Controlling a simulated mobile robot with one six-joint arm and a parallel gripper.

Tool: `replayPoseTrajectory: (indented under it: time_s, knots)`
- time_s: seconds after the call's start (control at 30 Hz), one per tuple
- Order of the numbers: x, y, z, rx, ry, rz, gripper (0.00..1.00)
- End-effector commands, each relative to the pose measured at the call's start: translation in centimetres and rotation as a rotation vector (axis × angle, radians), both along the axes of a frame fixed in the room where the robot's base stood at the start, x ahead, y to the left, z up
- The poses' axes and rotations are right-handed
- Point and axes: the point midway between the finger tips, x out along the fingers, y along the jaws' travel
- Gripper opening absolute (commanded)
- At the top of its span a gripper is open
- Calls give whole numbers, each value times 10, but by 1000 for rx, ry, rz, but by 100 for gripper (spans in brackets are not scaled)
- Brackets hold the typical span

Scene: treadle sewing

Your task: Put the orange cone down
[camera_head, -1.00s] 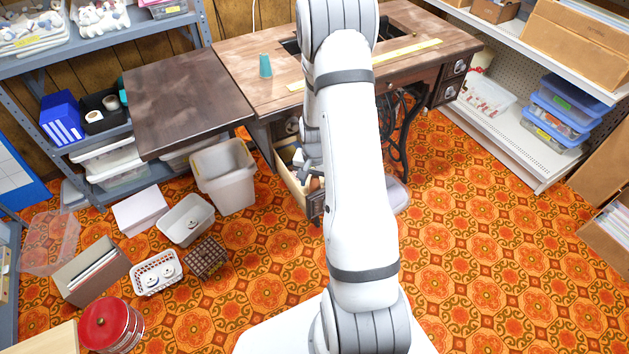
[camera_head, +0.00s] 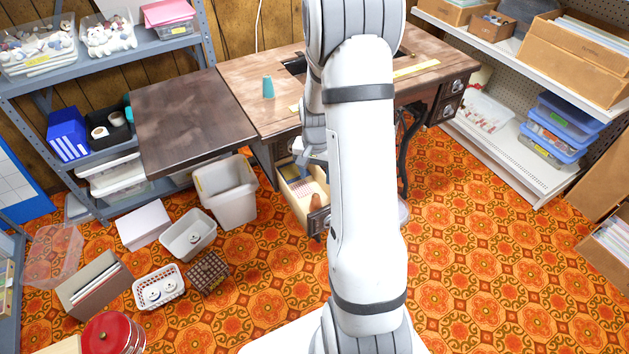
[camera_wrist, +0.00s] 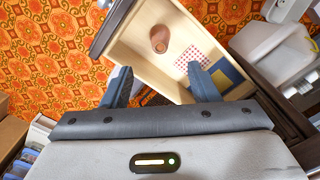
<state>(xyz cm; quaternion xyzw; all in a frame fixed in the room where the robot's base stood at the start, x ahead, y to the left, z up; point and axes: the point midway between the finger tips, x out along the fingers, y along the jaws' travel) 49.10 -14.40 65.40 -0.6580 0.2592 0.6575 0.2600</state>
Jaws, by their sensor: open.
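The orange cone (camera_head: 316,201) lies in the open drawer (camera_head: 300,215) under the sewing table, near the drawer's front end. In the wrist view the orange-brown cone (camera_wrist: 159,39) rests on the pale drawer floor, clear of my fingers. The drawer also shows there (camera_wrist: 133,45). My gripper (camera_wrist: 162,84) is open and empty, with its two fingers apart above the drawer's side. In the head view my gripper (camera_head: 312,158) is partly hidden by my arm.
A red-dotted patch (camera_wrist: 191,59) and a blue-and-yellow piece (camera_wrist: 226,76) lie in the drawer. A teal cone (camera_head: 268,87) stands on the sewing table (camera_head: 235,85). A white bin (camera_head: 228,190) stands left of the drawer. Patterned floor is clear at right.

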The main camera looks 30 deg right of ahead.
Motion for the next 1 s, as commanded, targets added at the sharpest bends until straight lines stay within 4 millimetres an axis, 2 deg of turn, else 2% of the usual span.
replayPoseTrajectory:
  time_s: [0.17, 0.27, 0.4, 0.6, 0.8, 1.0]
  knots:
    - [-6, 14, 29, -5, -14, 55, 55]
    - [-19, 34, 61, -11, -32, 138, 55]
    - [-50, 68, 109, -22, -59, 288, 55]
    - [-108, 109, 159, -38, -94, 500, 55]
    - [-161, 134, 184, -50, -121, 672, 55]
    - [-185, 144, 191, -57, -132, 747, 55]
